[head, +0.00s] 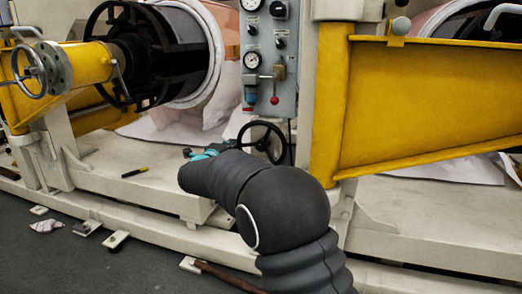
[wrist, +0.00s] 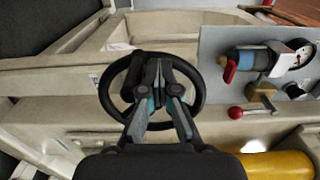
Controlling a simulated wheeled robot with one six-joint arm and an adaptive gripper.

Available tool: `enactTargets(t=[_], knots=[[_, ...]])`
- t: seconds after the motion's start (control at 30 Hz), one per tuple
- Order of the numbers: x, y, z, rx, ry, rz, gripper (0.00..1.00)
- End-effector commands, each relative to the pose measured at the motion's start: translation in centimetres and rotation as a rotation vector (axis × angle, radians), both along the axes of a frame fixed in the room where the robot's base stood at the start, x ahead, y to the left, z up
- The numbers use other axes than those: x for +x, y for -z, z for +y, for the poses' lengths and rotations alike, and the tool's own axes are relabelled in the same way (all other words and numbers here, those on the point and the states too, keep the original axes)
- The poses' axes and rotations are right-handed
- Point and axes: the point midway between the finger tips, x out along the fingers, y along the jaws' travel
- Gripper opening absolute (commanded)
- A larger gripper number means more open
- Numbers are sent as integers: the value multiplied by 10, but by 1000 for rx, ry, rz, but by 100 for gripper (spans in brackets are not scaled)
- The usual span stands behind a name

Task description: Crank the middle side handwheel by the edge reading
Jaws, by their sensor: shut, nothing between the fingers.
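The middle side handwheel is a black spoked wheel (head: 283,146) low on the machine, below the grey gauge panel, partly behind my arm in the head view. In the wrist view its round rim (wrist: 202,95) surrounds my gripper in the picture. My gripper (wrist: 157,66) has its fingers together, with nothing between them, and they overlap the wheel's middle and upper part. A dark cylinder (wrist: 129,68) shows just left of the fingers; whether they touch it or the wheel I cannot tell. My gripper (head: 205,152) is mostly hidden by my arm in the head view.
The gauge panel (head: 281,100) has dials, knobs and a red-balled lever (head: 274,99), close right of the wheel in the wrist view. A yellow beam (head: 430,95) stands right. Another handwheel (head: 17,73) is far left. A marker (head: 135,172) lies on the pale base.

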Motion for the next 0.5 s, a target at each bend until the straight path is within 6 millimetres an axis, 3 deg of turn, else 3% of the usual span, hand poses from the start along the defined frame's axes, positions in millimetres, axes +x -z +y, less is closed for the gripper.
enactTargets(t=[0.1,0.5], knots=[[1,20,3,-2,-2,5,0],[-3,60,-9,-3,0,6,0]])
